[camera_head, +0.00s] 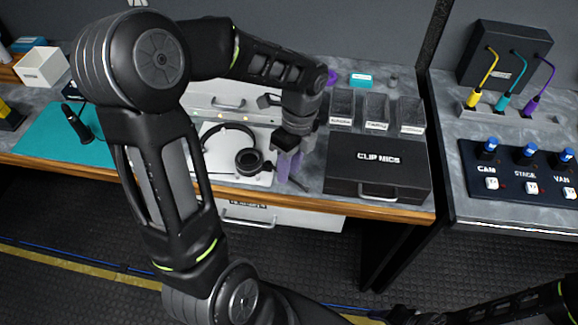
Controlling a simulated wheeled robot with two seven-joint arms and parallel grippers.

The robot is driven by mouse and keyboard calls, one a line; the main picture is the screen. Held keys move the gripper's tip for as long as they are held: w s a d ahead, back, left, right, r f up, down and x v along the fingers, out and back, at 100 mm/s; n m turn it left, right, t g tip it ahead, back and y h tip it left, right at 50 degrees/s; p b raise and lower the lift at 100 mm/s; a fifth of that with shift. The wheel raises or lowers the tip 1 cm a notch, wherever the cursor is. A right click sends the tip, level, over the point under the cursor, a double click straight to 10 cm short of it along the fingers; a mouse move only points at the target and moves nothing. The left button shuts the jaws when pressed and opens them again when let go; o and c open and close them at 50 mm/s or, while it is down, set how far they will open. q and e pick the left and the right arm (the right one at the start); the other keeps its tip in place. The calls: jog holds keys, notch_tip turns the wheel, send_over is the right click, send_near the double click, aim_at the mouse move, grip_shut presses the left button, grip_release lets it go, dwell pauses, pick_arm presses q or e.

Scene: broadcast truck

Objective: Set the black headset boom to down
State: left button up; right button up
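The black headset (247,161) lies on a white panel on the left workbench. Its headband arcs to the left and a round ear cup shows at its right end. I cannot make out its boom clearly; the area right of the ear cup is partly covered by my gripper. My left gripper (289,172) points down just right of the ear cup, close to it. Its fingers are small and blend with a purple-grey shape there, so I cannot tell whether they are open or touch anything. My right forearm shows at the lower right, with its gripper out of view.
A black CLIP MICS case (378,164) stands right of my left gripper, with labelled bins (376,112) behind it. A teal mat (62,136) with a black microphone (77,124) lies at left. A switch panel (520,172) is on the right bench.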

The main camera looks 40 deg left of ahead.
pick_arm(q)
notch_tip(320, 180, up, 8)
jog(key=w, duration=0.1)
jog(key=shift+w+f+b, duration=0.15)
jog(key=shift+w+b, duration=0.1)
jog(key=shift+b, duration=0.1)
dwell(0.5)
